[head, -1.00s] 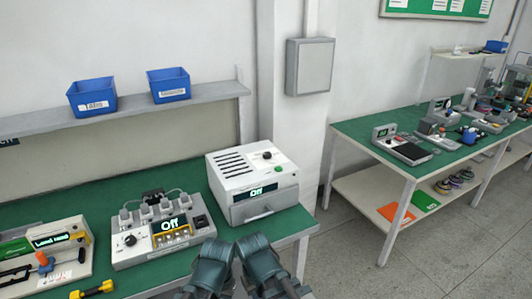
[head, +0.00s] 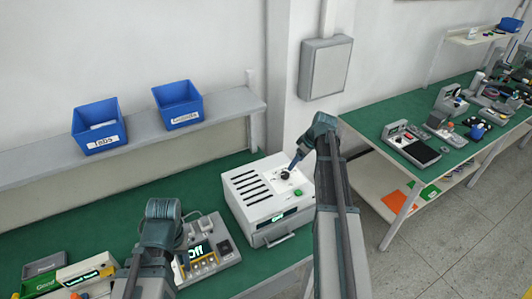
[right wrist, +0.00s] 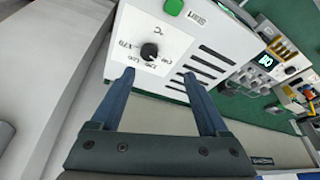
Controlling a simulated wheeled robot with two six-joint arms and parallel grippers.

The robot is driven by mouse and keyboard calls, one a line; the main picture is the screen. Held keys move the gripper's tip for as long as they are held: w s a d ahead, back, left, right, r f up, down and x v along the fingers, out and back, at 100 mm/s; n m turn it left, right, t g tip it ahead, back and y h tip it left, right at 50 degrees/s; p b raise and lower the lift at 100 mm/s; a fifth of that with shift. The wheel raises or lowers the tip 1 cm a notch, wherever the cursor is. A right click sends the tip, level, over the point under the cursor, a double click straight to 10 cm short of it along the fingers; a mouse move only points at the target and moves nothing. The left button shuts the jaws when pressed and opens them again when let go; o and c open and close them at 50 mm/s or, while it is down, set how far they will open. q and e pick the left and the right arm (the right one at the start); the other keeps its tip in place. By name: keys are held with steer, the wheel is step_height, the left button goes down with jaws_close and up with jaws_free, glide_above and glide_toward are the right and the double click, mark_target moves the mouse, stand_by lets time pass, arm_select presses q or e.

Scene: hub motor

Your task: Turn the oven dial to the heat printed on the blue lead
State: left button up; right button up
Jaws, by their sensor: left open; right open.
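The white oven (head: 265,208) stands on the green bench, its black dial (right wrist: 149,51) on the top panel with printed heat marks around it. My right gripper (right wrist: 159,74) is open, its two blue fingertips close to the dial, one on either side in the picture; contact cannot be told. In the head view it reaches down to the oven top. My left gripper (head: 161,212) is open over the bench, in front of the grey control unit (head: 208,250), which it partly hides. No blue lead can be made out, nor any heat printed on one.
Two blue bins (head: 98,127) sit on the shelf (head: 225,112) above the bench. A small display unit (head: 88,272) stands at the bench's left. A second bench (head: 375,132) stands at right.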

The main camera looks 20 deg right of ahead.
mark_target(285, 174)
arm_select(q)
steer(key=shift+w+a+r, duration=0.3)
steer(key=shift+r, duration=0.15)
arm_select(e)
steer(key=shift+w+d+r, duration=0.55)
steer(key=shift+w+d, duration=0.15)
steer(key=shift+d, duration=0.15)
arm_select(q)
steer(key=shift+f, duration=0.15)
arm_select(e)
steer(key=shift+f, duration=0.1)
steer(key=b+x, duration=1.2)
steer(key=x, duration=0.1)
steer(key=shift+w+a+f+b, duration=0.15)
steer(key=shift+w+b, duration=0.15)
steer(key=shift+b, duration=0.05)
arm_select(q)
step_height(285, 174, down, 12)
steer(key=shift+f, duration=0.2)
arm_select(e)
jaws_close()
